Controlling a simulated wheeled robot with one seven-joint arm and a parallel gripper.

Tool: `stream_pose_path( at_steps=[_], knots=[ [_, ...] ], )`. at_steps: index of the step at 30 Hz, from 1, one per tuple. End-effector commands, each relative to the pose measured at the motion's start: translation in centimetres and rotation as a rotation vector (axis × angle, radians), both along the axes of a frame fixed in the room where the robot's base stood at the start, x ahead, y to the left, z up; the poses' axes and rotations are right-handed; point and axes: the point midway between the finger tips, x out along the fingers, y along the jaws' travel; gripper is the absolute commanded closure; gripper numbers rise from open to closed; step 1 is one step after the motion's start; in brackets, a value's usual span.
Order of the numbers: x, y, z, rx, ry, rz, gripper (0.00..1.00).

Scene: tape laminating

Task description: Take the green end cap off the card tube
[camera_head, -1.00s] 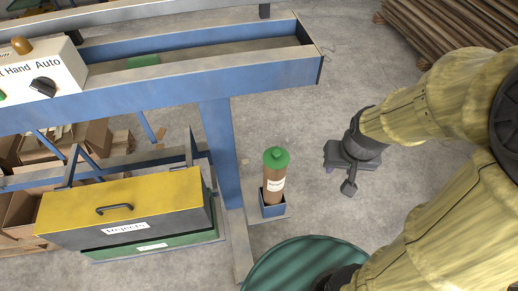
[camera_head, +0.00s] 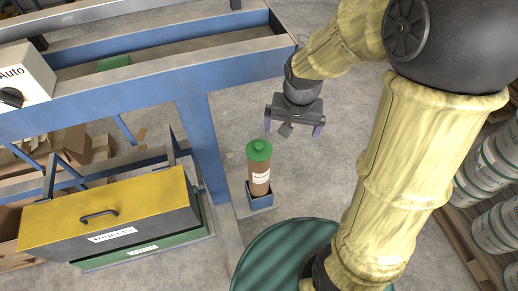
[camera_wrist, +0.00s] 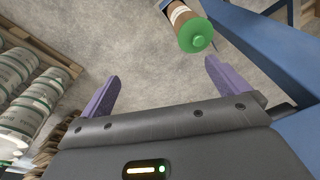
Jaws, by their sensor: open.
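In the wrist view the green end cap (camera_wrist: 196,36) shows beyond the fingers, toward the upper right. My gripper (camera_head: 294,132) is open and empty, up and to the right of the cap in the head view and apart from it. Its purple fingers (camera_wrist: 160,85) are spread wide in the wrist view.
A blue frame (camera_head: 200,100) stands left of the tube. A yellow-topped Rejects box (camera_head: 110,208) is at lower left. A green drum (camera_head: 285,255) stands just in front of the tube. The floor right of the tube is clear.

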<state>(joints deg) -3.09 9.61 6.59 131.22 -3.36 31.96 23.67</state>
Motion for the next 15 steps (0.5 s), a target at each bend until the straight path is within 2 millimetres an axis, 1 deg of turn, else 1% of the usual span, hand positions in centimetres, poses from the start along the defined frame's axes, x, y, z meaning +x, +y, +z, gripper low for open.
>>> stream_pose_path(
  at_steps=[1, 3, 6, 7, 10, 15],
  knots=[
    [1.6, 1.7, 0.0, 0.007, 0.025, -0.04, 0.0],
    [3.2, 3.8, 0.2, 0.012, 0.058, -0.112, 0.0],
    [4.9, 6.4, 0.3, 0.014, 0.096, -0.204, 0.0],
    [5.2, 7.0, 0.3, 0.013, 0.104, -0.228, 0.0],
    [6.0, 8.4, 0.4, 0.011, 0.123, -0.284, 0.0],
    [6.2, 8.8, 0.5, 0.01, 0.129, -0.308, 0.0]
  ],
)
